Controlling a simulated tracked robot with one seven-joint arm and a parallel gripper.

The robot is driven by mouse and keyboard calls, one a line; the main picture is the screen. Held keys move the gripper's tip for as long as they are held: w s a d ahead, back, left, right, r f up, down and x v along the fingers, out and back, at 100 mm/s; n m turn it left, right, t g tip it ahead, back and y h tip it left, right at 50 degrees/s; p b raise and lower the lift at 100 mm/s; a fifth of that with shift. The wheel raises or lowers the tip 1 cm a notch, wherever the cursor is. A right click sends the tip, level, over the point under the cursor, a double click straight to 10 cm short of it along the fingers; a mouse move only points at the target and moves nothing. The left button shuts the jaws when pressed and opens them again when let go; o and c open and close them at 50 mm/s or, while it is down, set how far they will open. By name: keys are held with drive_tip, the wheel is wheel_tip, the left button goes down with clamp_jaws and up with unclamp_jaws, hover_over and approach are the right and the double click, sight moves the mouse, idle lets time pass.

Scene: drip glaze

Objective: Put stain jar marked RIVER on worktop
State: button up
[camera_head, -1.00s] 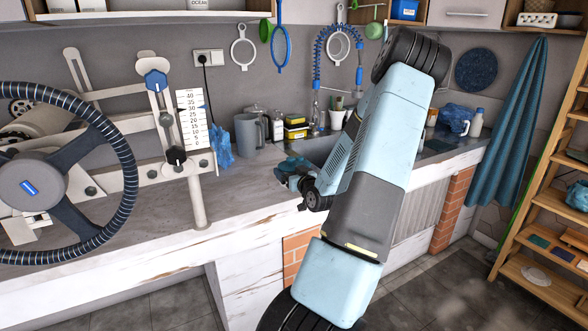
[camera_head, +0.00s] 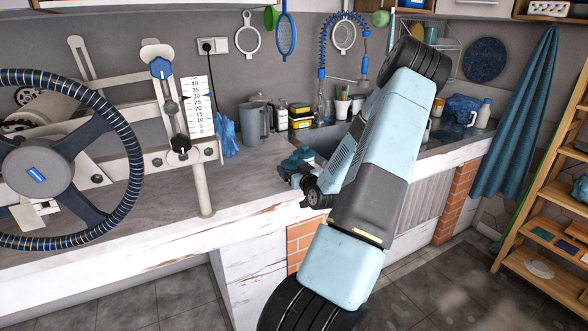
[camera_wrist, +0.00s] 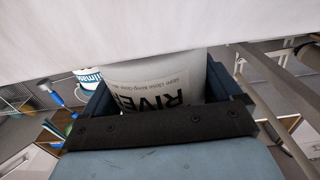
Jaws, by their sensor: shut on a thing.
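The stain jar (camera_wrist: 150,85), pale with dark lettering reading RIVE, shows upside down in the wrist view. My gripper (camera_wrist: 163,80) is shut around its sides, with one dark jaw on each side. The end of the lettering is hidden. In the head view, my gripper (camera_head: 298,168) is over the right part of the worktop (camera_head: 245,190), close to its surface, and my arm hides the jar. A broad white surface (camera_wrist: 130,25) lies right against the jar in the wrist view. I cannot tell whether the jar touches it.
A grey mug (camera_head: 254,122), yellow-and-dark boxes (camera_head: 300,118) and small bottles stand behind my gripper. A steering wheel (camera_head: 60,165) and a scale post (camera_head: 200,108) stand at left. The sink (camera_head: 325,140) is beside my arm. The worktop's middle is clear.

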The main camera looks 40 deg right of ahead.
drive_tip(key=shift+f, duration=0.15)
drive_tip(key=o, duration=1.1)
